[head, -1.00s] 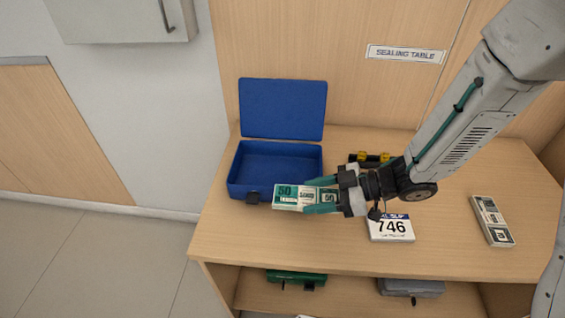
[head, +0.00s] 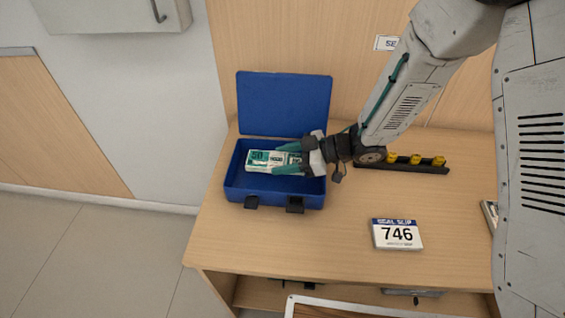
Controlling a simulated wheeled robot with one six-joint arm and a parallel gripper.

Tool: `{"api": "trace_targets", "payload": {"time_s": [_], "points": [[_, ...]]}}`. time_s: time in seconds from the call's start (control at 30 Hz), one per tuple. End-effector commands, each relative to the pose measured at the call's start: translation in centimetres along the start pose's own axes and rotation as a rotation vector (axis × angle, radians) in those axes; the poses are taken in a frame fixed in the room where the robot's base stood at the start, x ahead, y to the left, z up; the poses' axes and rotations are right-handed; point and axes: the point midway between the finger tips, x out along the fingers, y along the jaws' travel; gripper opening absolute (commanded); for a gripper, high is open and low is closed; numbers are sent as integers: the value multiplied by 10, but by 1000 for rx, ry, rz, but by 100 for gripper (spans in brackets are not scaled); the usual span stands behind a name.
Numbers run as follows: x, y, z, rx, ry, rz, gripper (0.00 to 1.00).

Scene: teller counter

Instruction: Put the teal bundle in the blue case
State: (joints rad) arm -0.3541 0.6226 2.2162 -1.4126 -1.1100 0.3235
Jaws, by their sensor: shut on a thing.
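The blue case (head: 232,185) stands open on the left part of the table, its lid (head: 284,103) raised at the back. The teal bundle (head: 262,160), a banknote stack marked 50 with a pale band, appears over the inside of the case. My gripper (head: 288,160) reaches in from the right and is shut on the bundle's right end. The gripper hides that end and part of the case's right wall. I cannot tell whether the bundle touches the case floor.
A seal slip pad (head: 397,234) marked 746 lies on the table (head: 320,240) to the right of the case. A black rack with yellow pieces (head: 416,162) sits at the back. Another bundle (head: 489,213) is mostly hidden behind my body at the right.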

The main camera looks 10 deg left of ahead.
Motion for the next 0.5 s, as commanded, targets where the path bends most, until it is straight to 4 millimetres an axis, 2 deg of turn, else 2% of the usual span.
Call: {"api": "trace_targets", "payload": {"time_s": [0.13, 0.5], "points": [[6, 1, 21, 5, -1, 3, 30], [8, 1, 26, 2, 0, 3, 30]]}}
